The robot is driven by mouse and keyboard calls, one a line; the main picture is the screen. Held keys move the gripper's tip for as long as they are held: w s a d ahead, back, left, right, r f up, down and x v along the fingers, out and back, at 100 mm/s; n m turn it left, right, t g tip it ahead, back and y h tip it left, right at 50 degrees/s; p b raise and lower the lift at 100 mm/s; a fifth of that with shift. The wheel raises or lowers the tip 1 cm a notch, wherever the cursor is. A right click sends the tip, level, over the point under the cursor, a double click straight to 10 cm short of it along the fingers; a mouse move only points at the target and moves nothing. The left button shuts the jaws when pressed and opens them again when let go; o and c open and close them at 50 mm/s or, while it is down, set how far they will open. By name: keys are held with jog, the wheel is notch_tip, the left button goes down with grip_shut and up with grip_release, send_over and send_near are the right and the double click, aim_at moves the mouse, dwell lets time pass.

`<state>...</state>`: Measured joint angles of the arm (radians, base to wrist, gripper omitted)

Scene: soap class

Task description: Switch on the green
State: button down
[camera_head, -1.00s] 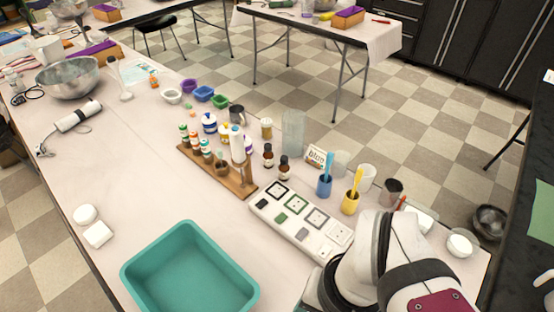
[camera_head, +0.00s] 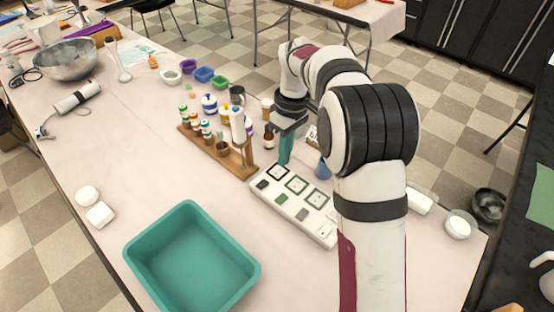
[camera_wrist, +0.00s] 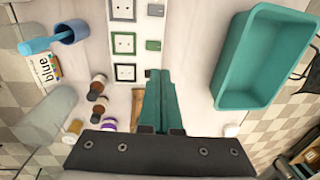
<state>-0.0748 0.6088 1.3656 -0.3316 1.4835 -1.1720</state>
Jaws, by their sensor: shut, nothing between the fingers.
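A white power strip (camera_head: 291,206) lies on the table with several framed sockets and a row of coloured switches beside them. The green switch (camera_head: 281,198) sits beside the green-framed socket (camera_head: 297,184). In the wrist view the green switch (camera_wrist: 154,45) is in clear sight, just beyond my fingertips. My gripper (camera_head: 284,161) has teal fingers, pressed together and empty, pointing down over the black-framed end of the strip. It also shows in the wrist view (camera_wrist: 160,74), where its tips cover part of the strip near the black-framed socket (camera_wrist: 124,73). Contact with the strip cannot be told.
A teal tub (camera_head: 190,262) stands in front of the strip. A wooden rack (camera_head: 232,160) with small bottles is to its left. Brown bottles (camera_wrist: 97,87) and a blue cup (camera_wrist: 73,32) with a brush stand close by. Table left of the tub is mostly clear.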

aim_at(278, 201)
jog(key=f, duration=0.9)
jog(key=s+a+f, duration=0.1)
jog(key=f, duration=0.4)
jog(key=shift+s+a, duration=0.1)
jog(key=shift+s+a+f, duration=0.1)
jog(key=shift+f, duration=0.1)
jog(key=shift+w+d+r, duration=0.2)
jog(key=shift+w+d, duration=0.4)
jog(key=shift+w, duration=0.05)
jog(key=shift+r, duration=0.1)
